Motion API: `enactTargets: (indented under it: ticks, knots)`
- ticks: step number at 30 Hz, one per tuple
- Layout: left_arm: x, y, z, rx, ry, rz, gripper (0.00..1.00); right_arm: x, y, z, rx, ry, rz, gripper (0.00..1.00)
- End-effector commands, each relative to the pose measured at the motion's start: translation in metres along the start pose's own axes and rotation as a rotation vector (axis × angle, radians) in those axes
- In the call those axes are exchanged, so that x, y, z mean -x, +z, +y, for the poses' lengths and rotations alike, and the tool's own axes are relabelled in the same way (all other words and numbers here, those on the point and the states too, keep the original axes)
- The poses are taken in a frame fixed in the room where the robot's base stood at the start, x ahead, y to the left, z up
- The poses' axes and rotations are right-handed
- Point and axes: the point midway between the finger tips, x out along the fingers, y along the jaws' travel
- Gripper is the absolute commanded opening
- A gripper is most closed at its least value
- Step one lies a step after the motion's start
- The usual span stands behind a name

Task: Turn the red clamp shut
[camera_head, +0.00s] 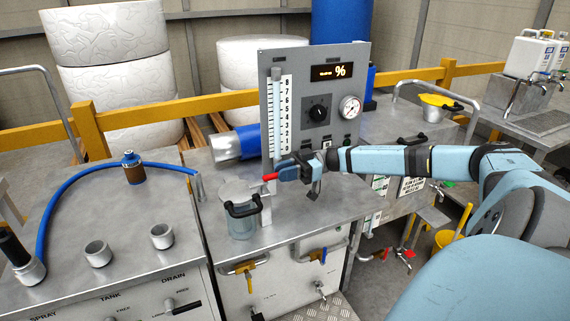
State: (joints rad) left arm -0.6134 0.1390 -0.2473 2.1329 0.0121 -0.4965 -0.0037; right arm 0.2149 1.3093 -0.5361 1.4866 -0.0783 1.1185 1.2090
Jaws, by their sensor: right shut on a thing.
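The red clamp (269,177) shows as a small red lever in front of the grey gauge panel, above the steel bench. My right gripper (281,174) reaches in from the right and is shut on the clamp, whose red end sticks out to the left of the fingers. The rest of the clamp is hidden by the fingers. My left gripper is not in view.
The gauge panel (352,72) with a scale tube, dial and display stands close behind the gripper. A yellow rail (150,112) runs behind.

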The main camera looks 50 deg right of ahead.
Motion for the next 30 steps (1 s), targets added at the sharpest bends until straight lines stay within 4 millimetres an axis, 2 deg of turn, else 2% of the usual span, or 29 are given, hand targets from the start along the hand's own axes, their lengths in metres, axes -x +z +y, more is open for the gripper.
enactTargets:
  ticks: [12,13,14,23,26,30]
  knots:
    - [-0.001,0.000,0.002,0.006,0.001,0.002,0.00,-0.002,0.000,-0.001,0.000,-0.009,0.004,0.00]
    - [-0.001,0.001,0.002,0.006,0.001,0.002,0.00,-0.002,0.000,-0.001,0.000,-0.009,0.004,0.26]
    - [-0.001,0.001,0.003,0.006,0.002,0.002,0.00,-0.002,0.000,-0.001,0.000,-0.009,0.004,0.30]
    - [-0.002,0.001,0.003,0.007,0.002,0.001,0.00,0.001,0.000,0.000,0.000,-0.007,0.001,0.30]
    - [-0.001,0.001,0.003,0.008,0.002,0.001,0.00,0.009,0.001,0.000,-0.002,-0.007,-0.001,0.30]
    - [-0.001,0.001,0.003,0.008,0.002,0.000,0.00,0.035,0.001,0.001,-0.002,-0.005,-0.003,0.30]
